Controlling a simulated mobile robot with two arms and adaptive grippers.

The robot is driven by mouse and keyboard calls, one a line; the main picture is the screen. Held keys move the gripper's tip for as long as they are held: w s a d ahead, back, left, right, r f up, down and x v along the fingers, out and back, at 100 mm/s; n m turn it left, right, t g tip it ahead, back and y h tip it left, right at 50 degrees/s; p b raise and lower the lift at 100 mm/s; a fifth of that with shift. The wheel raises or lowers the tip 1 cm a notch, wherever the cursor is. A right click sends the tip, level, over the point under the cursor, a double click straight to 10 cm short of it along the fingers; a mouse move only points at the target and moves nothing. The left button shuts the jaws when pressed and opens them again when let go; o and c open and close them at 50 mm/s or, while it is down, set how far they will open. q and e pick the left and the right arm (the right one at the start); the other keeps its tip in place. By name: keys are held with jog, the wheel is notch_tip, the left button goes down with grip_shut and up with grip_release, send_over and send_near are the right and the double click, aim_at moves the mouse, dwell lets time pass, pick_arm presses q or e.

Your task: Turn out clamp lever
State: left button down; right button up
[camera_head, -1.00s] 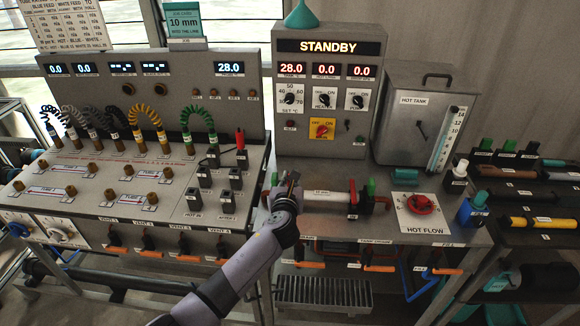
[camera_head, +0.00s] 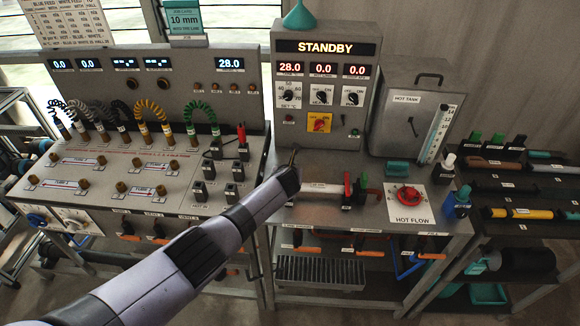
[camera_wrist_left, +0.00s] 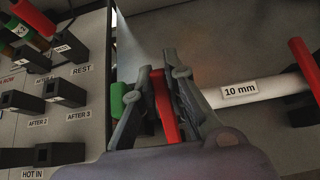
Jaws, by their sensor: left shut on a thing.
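My left gripper (camera_head: 292,160) reaches over the left end of the white tube section (camera_head: 318,190) on the bench. In the left wrist view, its two fingers (camera_wrist_left: 172,95) are closed around a red clamp lever (camera_wrist_left: 164,108). A green part (camera_wrist_left: 118,100) sits just left of the fingers. The white tube labelled 10 mm (camera_wrist_left: 240,92) runs to the right of the fingers. A second red lever (camera_wrist_left: 303,62) stands at the tube's other end, and it also shows in the head view (camera_head: 347,186). The held lever is hidden behind my gripper in the head view.
The control panel (camera_head: 322,100) behind reads STANDBY. A red hot flow knob (camera_head: 408,195) and the hot tank (camera_head: 405,115) are to the right. The manifold with coiled hoses (camera_head: 110,165) is on the left. Black sockets (camera_wrist_left: 60,92) lie left of my gripper.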

pick_arm(q)
jog(key=shift+w, duration=0.1)
dwell(0.5)
jog(key=c, duration=1.6)
grip_release()
jog(key=v, duration=1.2)
